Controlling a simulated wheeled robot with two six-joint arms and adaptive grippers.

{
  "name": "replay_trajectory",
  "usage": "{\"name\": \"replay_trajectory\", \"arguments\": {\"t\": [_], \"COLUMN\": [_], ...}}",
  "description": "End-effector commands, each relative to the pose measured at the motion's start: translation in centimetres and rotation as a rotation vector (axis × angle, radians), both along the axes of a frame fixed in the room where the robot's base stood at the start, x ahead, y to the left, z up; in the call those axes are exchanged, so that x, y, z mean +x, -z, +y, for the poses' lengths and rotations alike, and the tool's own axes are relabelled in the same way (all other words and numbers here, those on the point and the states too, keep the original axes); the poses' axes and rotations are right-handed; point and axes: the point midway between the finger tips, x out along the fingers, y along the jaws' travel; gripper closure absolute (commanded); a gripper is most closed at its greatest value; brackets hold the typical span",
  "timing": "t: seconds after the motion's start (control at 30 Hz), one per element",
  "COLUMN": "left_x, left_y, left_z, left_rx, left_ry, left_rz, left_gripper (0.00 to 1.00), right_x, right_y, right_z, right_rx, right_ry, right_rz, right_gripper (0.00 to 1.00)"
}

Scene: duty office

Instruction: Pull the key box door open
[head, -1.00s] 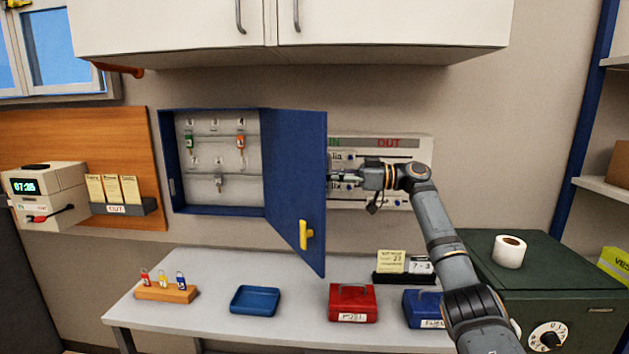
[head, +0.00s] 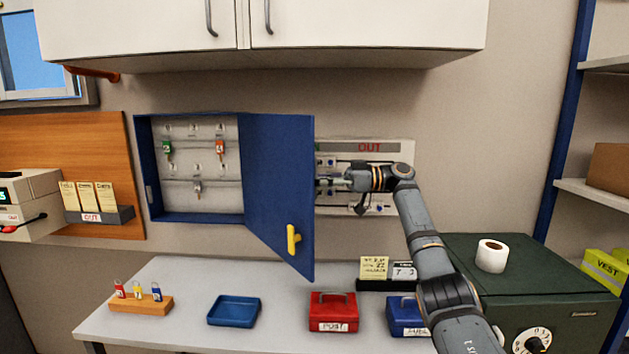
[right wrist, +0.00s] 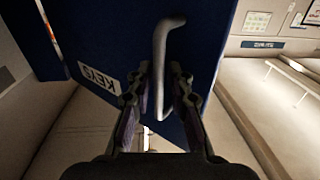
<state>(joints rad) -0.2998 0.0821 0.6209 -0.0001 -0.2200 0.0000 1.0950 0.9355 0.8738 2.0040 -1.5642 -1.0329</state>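The blue key box (head: 143,170) hangs on the wall, with keys on hooks inside. Its door (head: 275,150) stands wide open, hinged on the right side and swung outward. A yellow handle (head: 293,239) shows low on the door's visible face. In the right wrist view the door's other face (right wrist: 205,35) bears an upside-down KEYS label (right wrist: 98,80) and a pale bar handle (right wrist: 159,60). My right gripper (right wrist: 160,75) has its fingers apart, one on each side of this bar. In the head view my right gripper (head: 328,181) is beside the door's free edge, its tips partly hidden. My left gripper is not in view.
The table (head: 180,275) below holds a blue tray (head: 234,311), a red POST box (head: 333,312), a blue box (head: 405,316) and a wooden tag stand (head: 141,305). White cupboards (head: 350,25) hang above. A green safe (head: 545,290) stands at right.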

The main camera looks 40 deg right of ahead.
Motion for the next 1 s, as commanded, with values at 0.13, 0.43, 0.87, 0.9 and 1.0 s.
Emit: {"name": "replay_trajectory", "arguments": {"t": [0.13, 0.43, 0.87, 0.9, 1.0], "left_x": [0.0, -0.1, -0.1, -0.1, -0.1], "left_y": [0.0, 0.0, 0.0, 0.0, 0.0], "left_z": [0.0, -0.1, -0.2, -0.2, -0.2], "left_rx": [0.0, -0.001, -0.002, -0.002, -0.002], "left_ry": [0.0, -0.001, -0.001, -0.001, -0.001], "left_rz": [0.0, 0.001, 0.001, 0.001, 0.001], "left_gripper": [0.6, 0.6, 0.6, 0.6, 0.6], "right_x": [0.0, -2.5, -7.3, -7.4, -7.5], "right_y": [-0.1, -0.2, -0.2, -0.2, -0.1], "right_z": [0.0, -3.3, -9.4, -9.6, -9.7], "right_rx": [0.0, 0.003, 0.004, 0.003, 0.002], "right_ry": [0.001, 0.005, 0.002, 0.002, 0.0], "right_rz": [-0.003, -0.003, -0.004, -0.005, -0.003], "right_gripper": [0.81, 0.81, 0.81, 0.81, 0.81]}}
